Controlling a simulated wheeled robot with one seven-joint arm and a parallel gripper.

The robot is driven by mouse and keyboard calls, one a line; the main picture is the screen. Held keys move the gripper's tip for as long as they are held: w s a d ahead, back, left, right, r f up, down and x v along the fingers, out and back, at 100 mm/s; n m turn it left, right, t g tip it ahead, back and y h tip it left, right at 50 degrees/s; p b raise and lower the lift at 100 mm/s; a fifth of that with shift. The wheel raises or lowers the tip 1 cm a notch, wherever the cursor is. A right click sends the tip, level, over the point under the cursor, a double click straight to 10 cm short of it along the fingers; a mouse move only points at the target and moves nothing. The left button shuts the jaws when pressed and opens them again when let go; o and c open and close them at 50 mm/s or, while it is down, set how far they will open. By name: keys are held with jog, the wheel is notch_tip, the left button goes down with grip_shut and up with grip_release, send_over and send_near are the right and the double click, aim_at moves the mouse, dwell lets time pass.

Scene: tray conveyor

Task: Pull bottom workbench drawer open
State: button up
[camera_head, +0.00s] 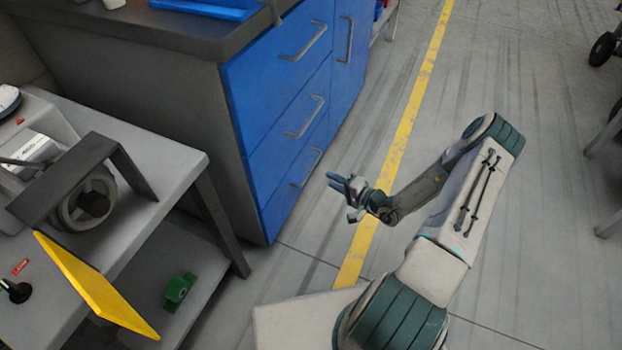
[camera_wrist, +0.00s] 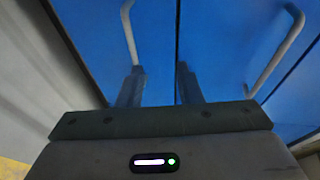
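The blue workbench has a stack of three drawers. The bottom drawer (camera_head: 283,203) is shut, its front level with the drawers above, and its grey bar handle (camera_head: 306,168) is free. My gripper (camera_head: 336,182) is to the right of this handle, out in front of the drawer and apart from it. In the wrist view my gripper (camera_wrist: 159,84) has its two fingers spread with nothing between them, pointing at blue fronts. One grey handle (camera_wrist: 129,32) shows beyond the left finger and another (camera_wrist: 276,52) to the right; I cannot tell which drawers they belong to.
The middle drawer (camera_head: 268,139) and top drawer (camera_head: 262,84) are shut. A grey table (camera_head: 170,175) with a machine and a tilted yellow panel (camera_head: 95,285) stands at left.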

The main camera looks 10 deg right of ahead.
jog(key=m+t+h+b, duration=0.1)
jog(key=h, duration=0.1)
send_near(311, 169)
jog(key=b+x, duration=0.1)
jog(key=x, duration=0.2)
jog(key=b+x, duration=0.2)
jog(key=x, duration=0.1)
jog(key=b+x, duration=0.2)
jog(key=x, duration=0.2)
jog(key=shift+f, duration=0.3)
grip_shut()
